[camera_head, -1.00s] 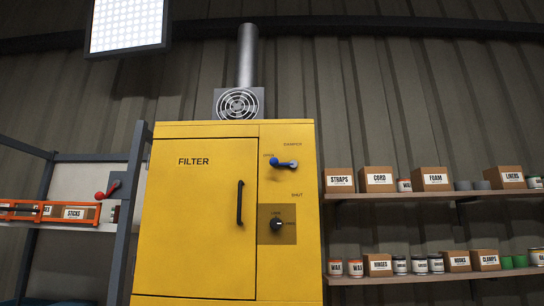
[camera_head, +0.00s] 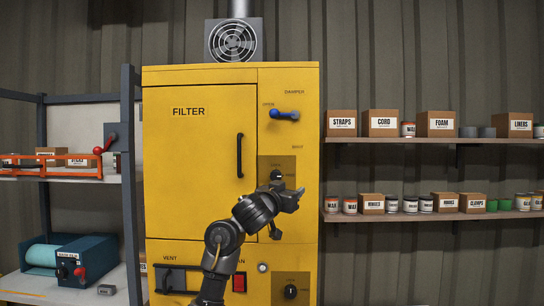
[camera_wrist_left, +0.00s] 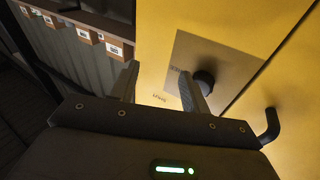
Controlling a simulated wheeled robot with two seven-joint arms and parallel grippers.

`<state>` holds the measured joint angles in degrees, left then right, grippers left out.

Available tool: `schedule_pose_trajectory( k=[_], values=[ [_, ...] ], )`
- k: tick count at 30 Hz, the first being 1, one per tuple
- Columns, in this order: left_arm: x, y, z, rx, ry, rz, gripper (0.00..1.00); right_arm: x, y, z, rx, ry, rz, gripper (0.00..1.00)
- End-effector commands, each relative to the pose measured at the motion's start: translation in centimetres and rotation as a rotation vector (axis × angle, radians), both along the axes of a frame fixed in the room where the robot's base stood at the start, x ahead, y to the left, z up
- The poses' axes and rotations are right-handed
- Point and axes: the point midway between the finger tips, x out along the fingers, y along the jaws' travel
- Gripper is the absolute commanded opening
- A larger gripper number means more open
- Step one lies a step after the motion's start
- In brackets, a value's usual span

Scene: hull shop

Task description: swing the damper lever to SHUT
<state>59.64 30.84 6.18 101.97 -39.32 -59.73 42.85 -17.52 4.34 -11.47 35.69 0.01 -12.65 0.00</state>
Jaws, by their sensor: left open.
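The damper lever (camera_head: 284,115) is on the upper right of the yellow FILTER cabinet (camera_head: 200,180). It lies nearly level, its blue end to the left near the OPEN label (camera_head: 268,104). The SHUT label (camera_head: 297,147) is below it. My left gripper (camera_head: 290,207) is in front of the cabinet, well below the lever, apart from it. In the left wrist view its two fingers (camera_wrist_left: 160,88) are spread with nothing between them. The lever does not show in that view. My right gripper is not in view.
A dark knob (camera_head: 277,175) on a brownish plate sits just above my left gripper; it also shows in the left wrist view (camera_wrist_left: 204,82). The door handle (camera_head: 240,156) stands out to the left. Shelves (camera_head: 430,216) with boxes and cans stand at right.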

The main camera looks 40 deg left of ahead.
Motion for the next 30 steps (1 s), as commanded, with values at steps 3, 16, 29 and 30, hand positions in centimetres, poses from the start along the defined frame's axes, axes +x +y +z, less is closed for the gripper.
schedule_pose_trajectory(
  k=[3,16,29,30],
  values=[
    [-4.5,1.8,10.0,-0.001,-0.146,0.036,0.46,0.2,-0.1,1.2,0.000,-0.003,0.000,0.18],
    [-10.0,3.7,18.5,-0.019,-0.291,0.063,0.46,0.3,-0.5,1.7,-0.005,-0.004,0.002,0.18],
    [-4.6,5.1,21.2,-0.020,-0.286,0.064,0.46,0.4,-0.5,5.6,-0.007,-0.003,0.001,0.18],
    [-4.0,5.2,21.5,-0.019,-0.286,0.062,0.46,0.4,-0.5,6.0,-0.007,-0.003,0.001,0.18]
  ],
)
